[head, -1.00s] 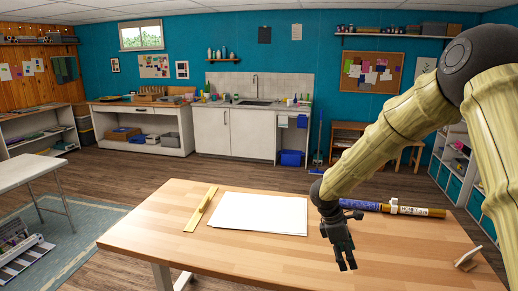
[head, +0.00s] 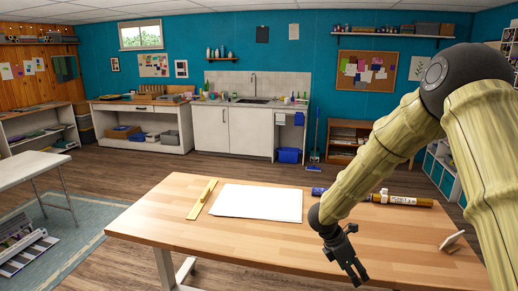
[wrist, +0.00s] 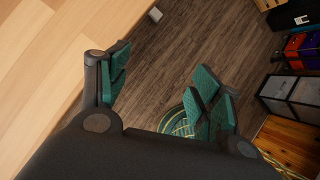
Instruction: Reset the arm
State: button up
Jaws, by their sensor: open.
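My gripper (head: 356,272) hangs over the near right part of the wooden table (head: 200,235) in the head view, fingers pointing down. It is empty. In the wrist view my gripper (wrist: 165,95) shows its two green-padded fingers spread apart with nothing between them. The table edge (wrist: 60,70) lies to the left there, and bare floor shows between the fingers. My arm reaches in from the right side of the head view, bent at a dark joint.
A small tilted object (head: 451,241) stands at the right. The table's front left is clear.

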jog(key=s+d+f+n+t, duration=0.1)
jog(key=s+f+n+t, duration=0.1)
jog(key=s+f+n, duration=0.75)
jog(key=s+d+f+n+t, duration=0.2)
jog(key=s+f+n, duration=0.3)
jog(key=f+n, duration=0.95)
jog(key=s+a+f+n+g+y, duration=0.1)
jog(key=s+a+f+n+y, duration=0.1)
jog(key=s+n, duration=1.1)
jog(key=s+a+f+n+g+y, duration=0.1)
jog(key=s+a+n+y, duration=0.3)
jog(key=s+n, duration=1)
jog(key=a+g, duration=0.1)
jog(key=a, duration=0.2)
jog(key=shift+a+f, duration=0.2)
jog(key=shift+f, duration=0.2)
